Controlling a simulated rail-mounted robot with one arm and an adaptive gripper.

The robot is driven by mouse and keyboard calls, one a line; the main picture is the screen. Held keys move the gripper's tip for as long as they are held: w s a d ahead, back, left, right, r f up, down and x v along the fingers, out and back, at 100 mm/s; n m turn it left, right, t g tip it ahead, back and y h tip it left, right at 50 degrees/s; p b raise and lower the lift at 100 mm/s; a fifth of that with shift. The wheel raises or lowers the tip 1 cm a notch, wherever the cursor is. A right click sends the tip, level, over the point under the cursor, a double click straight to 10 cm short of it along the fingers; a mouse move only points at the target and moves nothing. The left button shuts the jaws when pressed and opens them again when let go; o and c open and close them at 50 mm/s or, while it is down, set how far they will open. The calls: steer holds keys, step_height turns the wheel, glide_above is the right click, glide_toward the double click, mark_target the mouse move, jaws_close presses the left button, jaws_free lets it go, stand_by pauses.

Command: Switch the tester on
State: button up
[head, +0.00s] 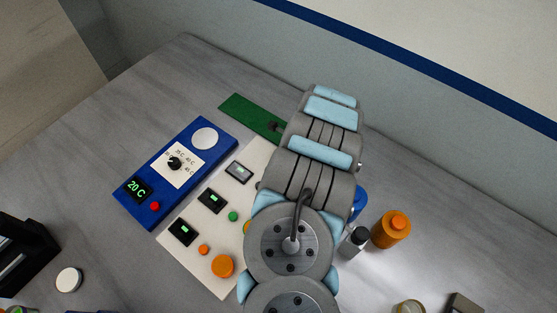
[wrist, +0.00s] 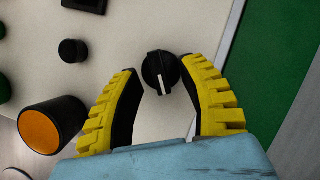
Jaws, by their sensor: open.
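A cream panel (head: 212,282), which I take to be the tester, lies on the bench, partly covered by my arm in the head view. In the wrist view, a round black knob (wrist: 153,64) with a white pointer line stands on the cream panel surface (wrist: 130,30). My gripper (wrist: 160,76) is open, with its yellow-and-black fingers on either side of the knob. A gap shows on the left; the right fingertip is close, and contact cannot be told. My arm hides the knob and fingertips in the head view.
The panel has small displays (head: 211,200), a green button (head: 233,216) and a large orange button (head: 222,266). A blue unit (head: 152,212) reading 20 C stands left. A green board (head: 245,113) lies behind. An orange bottle (head: 391,229) and a grey bottle (head: 354,242) stand right.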

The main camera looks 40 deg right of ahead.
steer(key=shift+v, duration=2.8)
steer(key=shift+d, duration=0.1)
